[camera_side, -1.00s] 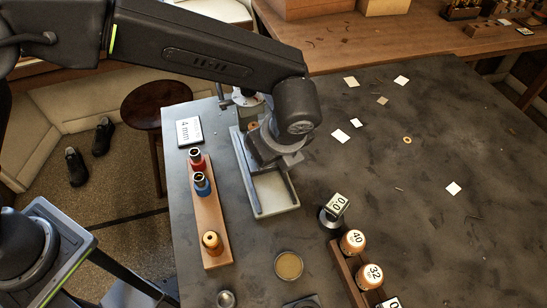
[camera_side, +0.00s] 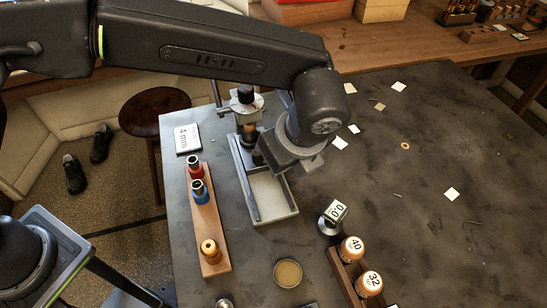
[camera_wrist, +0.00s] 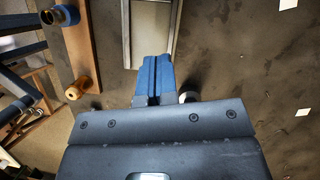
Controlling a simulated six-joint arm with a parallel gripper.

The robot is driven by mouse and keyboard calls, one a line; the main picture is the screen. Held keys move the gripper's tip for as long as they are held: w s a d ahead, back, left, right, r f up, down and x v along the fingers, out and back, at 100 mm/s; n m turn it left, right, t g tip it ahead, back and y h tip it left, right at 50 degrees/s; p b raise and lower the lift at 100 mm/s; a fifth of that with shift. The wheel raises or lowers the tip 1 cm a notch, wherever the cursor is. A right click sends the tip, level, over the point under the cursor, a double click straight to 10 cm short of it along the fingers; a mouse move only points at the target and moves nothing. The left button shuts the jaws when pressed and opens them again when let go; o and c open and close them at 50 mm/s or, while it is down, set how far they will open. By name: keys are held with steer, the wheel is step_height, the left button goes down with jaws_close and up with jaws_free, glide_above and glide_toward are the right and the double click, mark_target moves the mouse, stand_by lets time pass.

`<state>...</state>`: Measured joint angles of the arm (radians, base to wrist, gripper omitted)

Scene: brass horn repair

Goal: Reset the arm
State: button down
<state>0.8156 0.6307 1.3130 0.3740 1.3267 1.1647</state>
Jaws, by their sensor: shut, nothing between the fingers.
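My gripper (camera_wrist: 153,78) shows in the wrist view with its two blue fingers pressed together and nothing between them. In the side view my gripper's end is mostly hidden by my wrist, above the upper part of the grey metal tray fixture (camera_side: 275,208). The fixture also shows in the wrist view (camera_wrist: 127,30), beyond my fingertips. A small upright device with a round dial-like top (camera_side: 246,103) stands at the fixture's far end, just left of my wrist.
A wooden rack (camera_side: 207,228) with red, blue and brass-coloured pieces lies left of the fixture. A small block reading 0.0 (camera_side: 336,211), a second rack with bobbins marked 40 (camera_side: 351,250) and 32, and a round dish (camera_side: 288,273) are in front. The table's right side is mostly clear, with scattered paper squares.

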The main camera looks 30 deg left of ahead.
steer(key=v, duration=0.5)
steer(key=s+a+r+n+h, duration=0.1)
steer(key=a+r+n, duration=0.35)
steer(key=a, duration=0.45)
steer(key=s+a+r+n+h, duration=0.1)
steer(key=a+r+n+h, duration=0.1)
steer(key=a+r+n, duration=0.5)
steer(key=s+a+f+n+t, duration=0.1)
steer(key=s+a+f+n, duration=0.2)
steer(key=s+a+n, duration=0.3)
steer(key=s+a+f+n+t, duration=0.2)
steer(key=s+a+n, duration=0.4)
steer(key=a, duration=0.3)
steer(key=shift+a+f+h, duration=0.35)
steer(key=shift+f+h, duration=0.05)
steer(key=shift+f, duration=0.3)
